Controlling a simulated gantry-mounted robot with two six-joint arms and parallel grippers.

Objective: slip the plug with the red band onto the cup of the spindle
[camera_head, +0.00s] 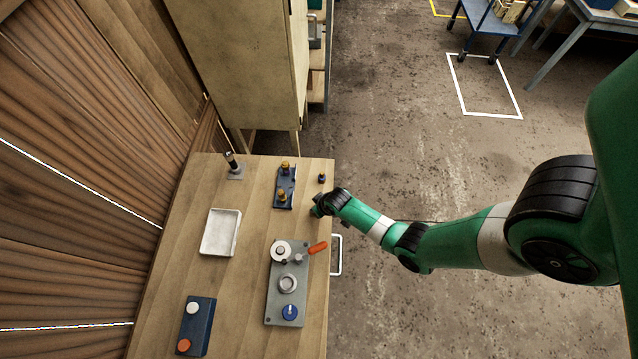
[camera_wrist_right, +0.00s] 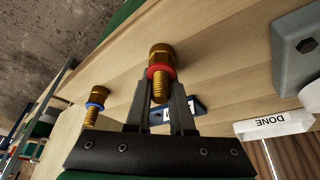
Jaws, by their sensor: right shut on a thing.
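In the right wrist view, my right gripper (camera_wrist_right: 160,92) is shut on the brass plug with the red band (camera_wrist_right: 160,72). The fingertips sit on either side of its threaded end, below the red band; its hex head is beyond them. In the head view, my right gripper (camera_head: 317,207) is low at the right edge of the bench, beside a dark blue rack (camera_head: 290,186). A dark upright post on a grey base (camera_head: 232,164) stands at the back left and may be the spindle. I cannot make out its cup. My left gripper is not in view.
A second brass plug with a blue band (camera_wrist_right: 97,103) shows in the wrist view. A white tray (camera_head: 205,246), a grey fixture (camera_head: 273,308) with an orange lever (camera_head: 318,248), a blue button box (camera_head: 195,328) and a small dark part (camera_head: 322,178) are on the bench.

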